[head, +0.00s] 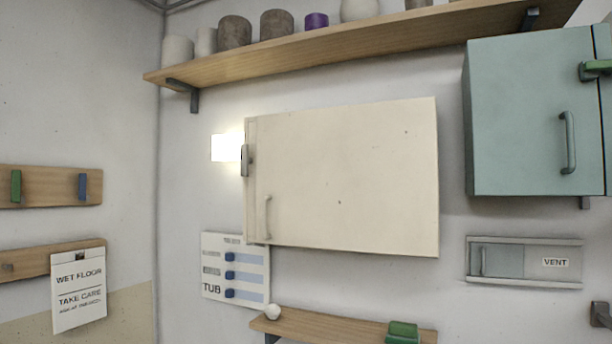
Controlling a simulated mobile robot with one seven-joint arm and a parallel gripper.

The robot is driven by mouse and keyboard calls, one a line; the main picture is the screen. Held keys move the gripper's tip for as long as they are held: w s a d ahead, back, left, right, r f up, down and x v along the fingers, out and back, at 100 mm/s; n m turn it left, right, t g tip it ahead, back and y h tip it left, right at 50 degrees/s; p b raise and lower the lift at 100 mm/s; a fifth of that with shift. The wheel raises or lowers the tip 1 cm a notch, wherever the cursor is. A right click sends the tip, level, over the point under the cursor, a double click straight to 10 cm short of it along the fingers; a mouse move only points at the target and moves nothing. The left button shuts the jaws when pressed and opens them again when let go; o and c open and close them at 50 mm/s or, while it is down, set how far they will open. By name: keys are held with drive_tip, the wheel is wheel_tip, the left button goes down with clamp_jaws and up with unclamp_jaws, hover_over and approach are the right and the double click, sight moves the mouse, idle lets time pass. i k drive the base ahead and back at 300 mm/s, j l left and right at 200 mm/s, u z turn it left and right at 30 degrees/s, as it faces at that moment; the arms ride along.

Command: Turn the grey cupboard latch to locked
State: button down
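A cream cupboard (345,175) with a flat door hangs on the wall in the middle of the head view. A small grey latch (245,160) sits at the upper part of its left edge, with its long side about upright. From this angle I cannot tell which latch position is locked. The door looks closed, and a pale upright handle (268,216) is on its lower left. My gripper is not in view, so its place relative to the latch does not show.
A lit white panel (226,148) is just left of the latch. A long wooden shelf (340,48) with several pots runs above. A teal cabinet (530,120) with a green latch (596,67) is at right. A small shelf (330,325) is below.

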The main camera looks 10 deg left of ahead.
sight(244, 148)
drive_tip(key=u, duration=0.9)
drive_tip(key=j+z, duration=0.15)
drive_tip(key=j, duration=1.15)
